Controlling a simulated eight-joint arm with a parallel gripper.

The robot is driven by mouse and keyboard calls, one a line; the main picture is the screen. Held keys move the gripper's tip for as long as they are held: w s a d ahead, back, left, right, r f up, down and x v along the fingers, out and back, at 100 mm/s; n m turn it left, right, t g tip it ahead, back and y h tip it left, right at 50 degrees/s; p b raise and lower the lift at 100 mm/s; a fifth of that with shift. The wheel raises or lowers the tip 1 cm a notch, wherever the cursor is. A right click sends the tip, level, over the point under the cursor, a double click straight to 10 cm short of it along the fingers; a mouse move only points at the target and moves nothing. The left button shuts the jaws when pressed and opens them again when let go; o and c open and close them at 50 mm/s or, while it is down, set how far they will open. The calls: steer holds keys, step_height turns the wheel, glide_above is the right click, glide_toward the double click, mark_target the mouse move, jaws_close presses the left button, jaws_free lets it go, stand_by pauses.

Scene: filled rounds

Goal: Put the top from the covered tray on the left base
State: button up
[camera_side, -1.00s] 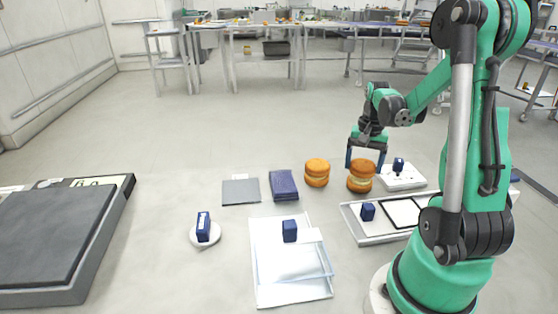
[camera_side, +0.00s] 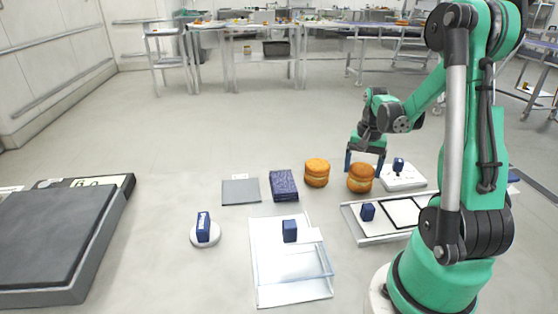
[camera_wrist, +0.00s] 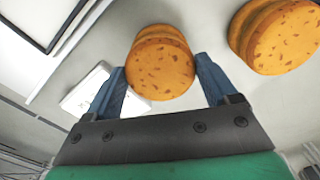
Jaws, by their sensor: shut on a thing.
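My gripper (camera_side: 364,171) is low over the right-hand filled round (camera_side: 361,182), with one blue finger on each side of its orange top. In the wrist view my gripper (camera_wrist: 160,66) is shut on this speckled orange top (camera_wrist: 160,50). A clear-walled tray (camera_side: 265,295) at the front holds a blue block (camera_side: 290,231).
A white tray (camera_side: 352,222) with a black-edged panel and a blue block stands at right. A white plate (camera_side: 415,183) with a blue block is behind it. A dark blue cloth (camera_side: 284,186), grey pad (camera_side: 240,191) and white disc (camera_side: 205,241) lie left.

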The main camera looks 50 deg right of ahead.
steer(key=shift+f, duration=0.2)
steer(key=o, duration=0.7)
steer(key=shift+c, duration=0.2)
steer(key=shift+r, duration=3.5)
steer(key=w+a+r+n+t, duration=0.1)
steer(key=a+n, duration=0.3)
steer(key=a, duration=0.4)
steer(key=w+a+r+n+t, duration=0.1)
steer(key=w+a+n+t, duration=0.2)
steer(key=a, duration=0.6)
steer(key=w+a+r+n+t, duration=0.1)
steer(key=w+a+n+t, duration=0.1)
steer(key=a+n, duration=0.5)
steer(key=shift+w+a+r+t, duration=0.3)
steer(key=shift+a+t, duration=0.3)
steer(key=shift+a, duration=0.1)
